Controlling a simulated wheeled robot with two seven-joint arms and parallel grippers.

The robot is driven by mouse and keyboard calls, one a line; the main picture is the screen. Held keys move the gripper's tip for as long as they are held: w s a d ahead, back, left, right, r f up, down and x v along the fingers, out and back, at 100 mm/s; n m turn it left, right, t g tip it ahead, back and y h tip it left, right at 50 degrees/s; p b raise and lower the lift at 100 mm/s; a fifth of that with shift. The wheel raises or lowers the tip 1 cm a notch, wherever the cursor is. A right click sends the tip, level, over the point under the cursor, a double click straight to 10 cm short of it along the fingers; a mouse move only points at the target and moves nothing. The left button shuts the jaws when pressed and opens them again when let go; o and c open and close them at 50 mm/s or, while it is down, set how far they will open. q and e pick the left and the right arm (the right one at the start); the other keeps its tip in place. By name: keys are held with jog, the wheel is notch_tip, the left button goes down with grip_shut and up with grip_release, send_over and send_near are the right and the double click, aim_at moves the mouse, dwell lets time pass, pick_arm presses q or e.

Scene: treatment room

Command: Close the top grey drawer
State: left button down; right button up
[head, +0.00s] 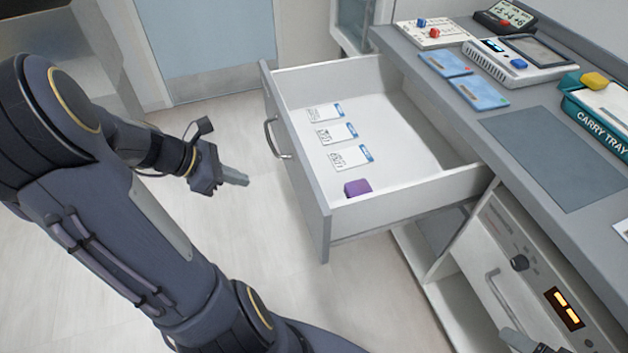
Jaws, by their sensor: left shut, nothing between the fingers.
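The top grey drawer (330,215) is pulled well out from under the counter. Its front panel faces left and carries a curved metal handle (272,138). Inside lie three white labelled cards (337,133) in a row and a purple block (357,187) near the front corner. My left gripper (243,180) is shut and empty. It is in front of the drawer, left of the front panel and a little below the handle in the picture, apart from both. A small part of my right gripper (530,343) shows at the bottom right edge; its fingers are not clear.
The grey counter (475,110) above holds blue cards (445,63), a white device (515,60), a switch board (432,33) and a green carry tray (600,105). Below the drawer are an open shelf and a unit with a lit display (565,308). Floor left of the drawer is clear.

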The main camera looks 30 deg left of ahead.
aim_at(300, 190)
pick_arm(q)
jog(key=b+x, duration=0.1)
jog(key=x, duration=0.3)
jog(key=w+d+r+x, duration=0.1)
jog(key=x, duration=0.3)
jog(key=r+b+x, duration=0.1)
jog(key=x, duration=0.3)
jog(key=shift+w+d+f+b, duration=0.1)
jog(key=shift+w+d+b, duration=0.2)
jog(key=shift+w, duration=0.05)
pick_arm(e)
notch_tip(300, 190, down, 3)
jog(key=shift+r, duration=0.15)
pick_arm(q)
jog(key=shift+d, duration=0.1)
